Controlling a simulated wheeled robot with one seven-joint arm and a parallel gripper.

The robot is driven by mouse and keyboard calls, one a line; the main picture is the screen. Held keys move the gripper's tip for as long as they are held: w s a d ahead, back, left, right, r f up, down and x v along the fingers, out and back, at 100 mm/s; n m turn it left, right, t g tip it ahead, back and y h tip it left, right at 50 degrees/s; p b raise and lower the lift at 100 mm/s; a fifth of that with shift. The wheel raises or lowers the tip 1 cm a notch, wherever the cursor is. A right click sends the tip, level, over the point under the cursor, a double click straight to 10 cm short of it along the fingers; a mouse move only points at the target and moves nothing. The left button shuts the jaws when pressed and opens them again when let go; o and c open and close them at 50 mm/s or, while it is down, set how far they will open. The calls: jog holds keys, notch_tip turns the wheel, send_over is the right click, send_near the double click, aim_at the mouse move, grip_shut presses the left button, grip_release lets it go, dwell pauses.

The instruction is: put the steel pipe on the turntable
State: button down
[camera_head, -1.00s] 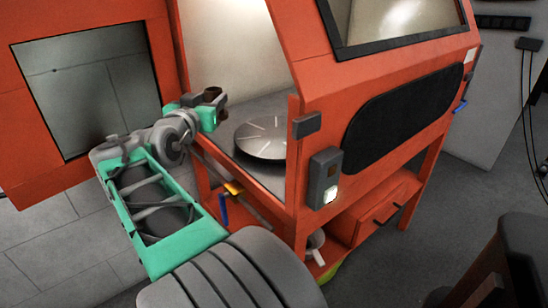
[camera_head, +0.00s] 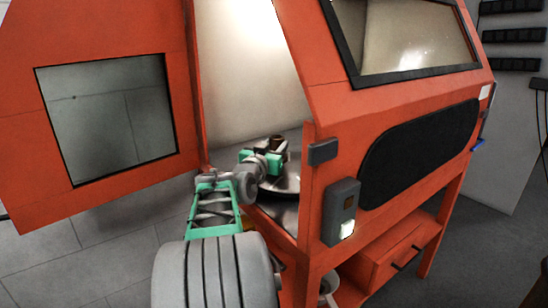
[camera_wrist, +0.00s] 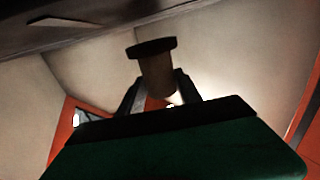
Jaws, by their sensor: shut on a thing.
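The steel pipe is a short brownish cylinder with a dark flanged end. In the wrist view the pipe (camera_wrist: 156,72) stands between the fingers of my gripper (camera_wrist: 158,95), which is shut on it. In the head view the small dark pipe (camera_head: 276,142) shows at the tip of my gripper (camera_head: 280,149), inside the orange cabinet. The turntable (camera_head: 287,184) is a grey disc on the cabinet floor, partly hidden by my arm. My gripper is over it. Its dark underside-lit surface (camera_wrist: 90,22) fills the top left of the wrist view. I cannot tell whether the pipe touches it.
The orange cabinet (camera_head: 330,112) has its windowed door (camera_head: 185,80) swung open to the left. The right front post carries a dark latch block (camera_head: 323,152) and a grey switch box (camera_head: 341,212), close to my arm. The space above the turntable looks clear.

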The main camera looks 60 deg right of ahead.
notch_tip(320, 180, down, 2)
jog(key=shift+a, duration=0.1)
jog(key=shift+w+f+b, duration=0.1)
jog(key=shift+f+b, duration=0.25)
jog(key=shift+b, duration=0.05)
jog(key=c, duration=0.8)
grip_release()
jog(key=shift+c, duration=0.2)
